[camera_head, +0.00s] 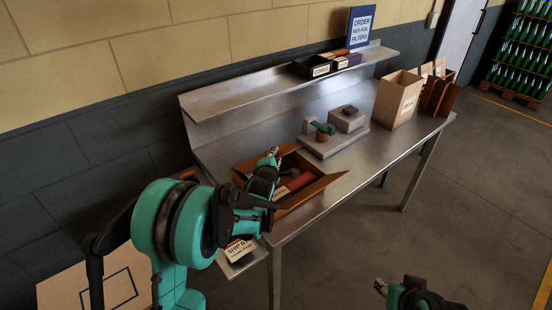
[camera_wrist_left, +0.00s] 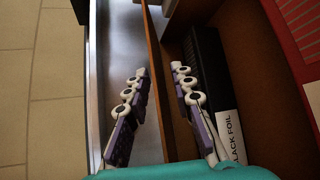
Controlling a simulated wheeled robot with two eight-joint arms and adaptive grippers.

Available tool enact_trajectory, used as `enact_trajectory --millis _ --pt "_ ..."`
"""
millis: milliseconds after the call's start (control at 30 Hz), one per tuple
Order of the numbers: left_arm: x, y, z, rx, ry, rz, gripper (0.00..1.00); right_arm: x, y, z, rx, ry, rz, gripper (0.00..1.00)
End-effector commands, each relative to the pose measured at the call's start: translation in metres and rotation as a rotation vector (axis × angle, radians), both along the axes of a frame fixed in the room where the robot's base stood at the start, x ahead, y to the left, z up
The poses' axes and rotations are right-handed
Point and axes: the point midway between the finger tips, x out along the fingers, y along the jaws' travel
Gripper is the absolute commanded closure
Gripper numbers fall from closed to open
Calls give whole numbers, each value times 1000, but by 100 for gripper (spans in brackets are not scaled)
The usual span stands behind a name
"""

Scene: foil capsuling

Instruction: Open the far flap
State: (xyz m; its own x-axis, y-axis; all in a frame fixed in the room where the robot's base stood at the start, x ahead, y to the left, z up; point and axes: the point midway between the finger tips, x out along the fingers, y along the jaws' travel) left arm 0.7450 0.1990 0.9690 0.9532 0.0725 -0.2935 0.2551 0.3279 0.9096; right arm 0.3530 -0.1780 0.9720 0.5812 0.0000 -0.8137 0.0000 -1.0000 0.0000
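An open brown cardboard box (camera_head: 239,172) sits on the metal table, with one flap (camera_head: 325,188) spread out to the right. My left gripper (camera_head: 273,152) is over the box and hides part of it, including much of its near left side. In the left wrist view, the gripper's two fingers (camera_wrist_left: 160,88) are apart, one on each side of an upright cardboard panel (camera_wrist_left: 157,75) at the box's edge. I cannot tell whether this panel is the far flap or a wall. My right gripper (camera_head: 380,288) is low at the bottom right, away from the table.
A box labelled black foil (camera_wrist_left: 208,75) lies inside beside the right finger; a red item (camera_head: 294,184) is also inside. A shelf (camera_head: 240,102) runs above the table's back.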

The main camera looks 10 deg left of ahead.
Motion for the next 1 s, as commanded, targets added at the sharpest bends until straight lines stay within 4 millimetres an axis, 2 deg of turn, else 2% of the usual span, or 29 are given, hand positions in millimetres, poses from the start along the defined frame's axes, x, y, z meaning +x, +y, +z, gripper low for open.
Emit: enact_trajectory --millis 333,400,433,767,1000 --pt "5 0 -1 1 0 0 76 0 0 -1 0 0 0 60" --pt "5 0 -1 1 0 0 95 0 0 -1 0 0 0 60" --pt "5 0 -1 1 0 0 100 0 0 -1 0 0 0 60" --pt "5 0 0 -5 4 0 100 0 0 0 0 0 0 60" --pt "6 1 8 -62 49 0 100 0 0 13 0 0 0 60"
